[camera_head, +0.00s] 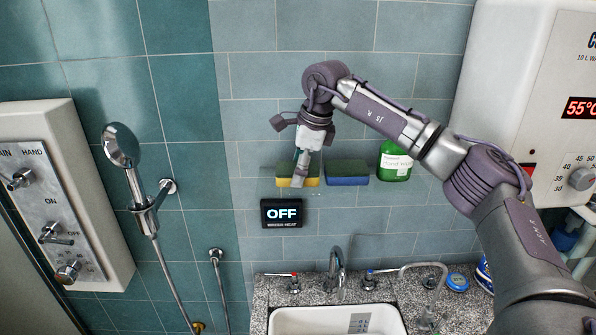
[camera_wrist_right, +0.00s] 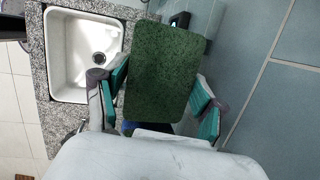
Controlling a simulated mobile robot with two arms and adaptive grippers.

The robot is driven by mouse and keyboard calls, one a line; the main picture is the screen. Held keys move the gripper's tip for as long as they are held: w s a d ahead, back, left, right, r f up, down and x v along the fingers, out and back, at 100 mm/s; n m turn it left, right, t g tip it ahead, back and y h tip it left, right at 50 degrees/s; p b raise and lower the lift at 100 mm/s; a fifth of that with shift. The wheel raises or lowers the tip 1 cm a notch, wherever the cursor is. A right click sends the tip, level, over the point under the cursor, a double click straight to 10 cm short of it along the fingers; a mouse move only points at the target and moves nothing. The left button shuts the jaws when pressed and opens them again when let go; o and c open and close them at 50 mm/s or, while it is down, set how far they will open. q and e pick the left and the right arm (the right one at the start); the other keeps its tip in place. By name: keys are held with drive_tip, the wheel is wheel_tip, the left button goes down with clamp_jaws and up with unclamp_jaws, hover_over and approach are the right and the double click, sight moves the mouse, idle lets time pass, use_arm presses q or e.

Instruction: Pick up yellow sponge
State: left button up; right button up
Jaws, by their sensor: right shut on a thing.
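The yellow sponge (camera_head: 283,181), with a dark green scouring side, is at the tiled wall, above the small OFF display. My right gripper (camera_head: 300,178) reaches down in front of it and covers its middle. In the right wrist view the sponge's green face (camera_wrist_right: 166,70) fills the space between the teal finger pads, and the gripper is shut on it. Whether the sponge still rests on a support is hidden. My left gripper is in neither view.
A blue sponge (camera_head: 347,174) with a green side sits just right of the yellow one. A green bottle (camera_head: 394,165) stands beyond it. The OFF display (camera_head: 282,213) is below. A sink (camera_head: 290,322) with a tap (camera_head: 337,270) is lower down.

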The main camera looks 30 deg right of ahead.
drive_tip(key=shift+r, duration=0.25)
